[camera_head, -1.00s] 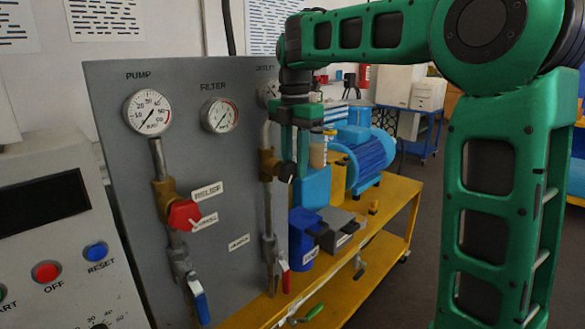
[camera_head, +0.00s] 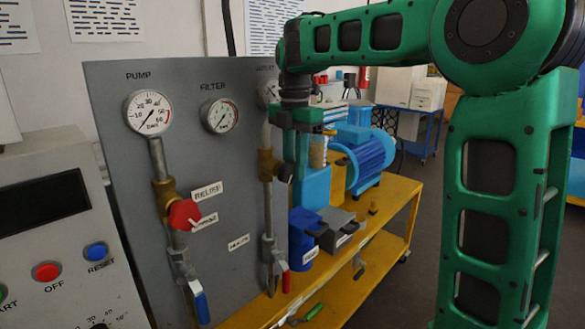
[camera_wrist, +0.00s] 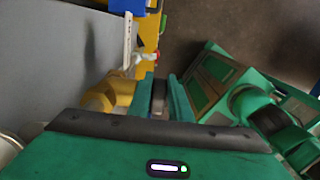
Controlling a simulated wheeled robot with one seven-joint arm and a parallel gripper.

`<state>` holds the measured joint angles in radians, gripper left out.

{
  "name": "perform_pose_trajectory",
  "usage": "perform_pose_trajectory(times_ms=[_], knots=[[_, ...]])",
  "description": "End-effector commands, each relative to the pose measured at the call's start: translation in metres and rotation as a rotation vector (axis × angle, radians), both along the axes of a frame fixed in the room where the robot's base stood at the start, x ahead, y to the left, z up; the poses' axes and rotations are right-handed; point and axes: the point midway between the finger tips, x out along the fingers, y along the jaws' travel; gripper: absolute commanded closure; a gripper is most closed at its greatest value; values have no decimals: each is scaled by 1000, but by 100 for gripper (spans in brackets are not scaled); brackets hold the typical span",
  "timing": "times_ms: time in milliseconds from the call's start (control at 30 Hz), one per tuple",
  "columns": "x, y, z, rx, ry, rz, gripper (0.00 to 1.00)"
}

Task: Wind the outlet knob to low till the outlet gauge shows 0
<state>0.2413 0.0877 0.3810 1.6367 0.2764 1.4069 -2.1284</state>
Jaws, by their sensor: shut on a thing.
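The outlet knob is a small black knob (camera_head: 286,173) on the brass valve (camera_head: 266,165) of the rightmost pipe on the grey panel. My gripper (camera_head: 295,160) comes down over it from above, and its fingers are closed on the knob. The wrist view shows the dark knob (camera_wrist: 159,97) between the two green fingers, with the brass valve body (camera_wrist: 122,90) to the left. The outlet gauge (camera_head: 268,90) is partly hidden behind my arm, and I cannot read its needle.
The pump gauge (camera_head: 149,112) and filter gauge (camera_head: 220,116) are to the left. A red relief knob (camera_head: 184,214) sits below the pump gauge. A red-handled lever (camera_head: 285,278) hangs below the outlet valve. A blue motor (camera_head: 368,160) stands on the yellow bench to the right.

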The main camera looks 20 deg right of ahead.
Motion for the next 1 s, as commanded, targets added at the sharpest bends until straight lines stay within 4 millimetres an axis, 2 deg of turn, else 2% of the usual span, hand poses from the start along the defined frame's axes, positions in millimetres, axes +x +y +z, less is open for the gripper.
perform_pose_trajectory(times_ms=[1000], knots=[[1, 5, 5, -206, -105, 8, 100]])
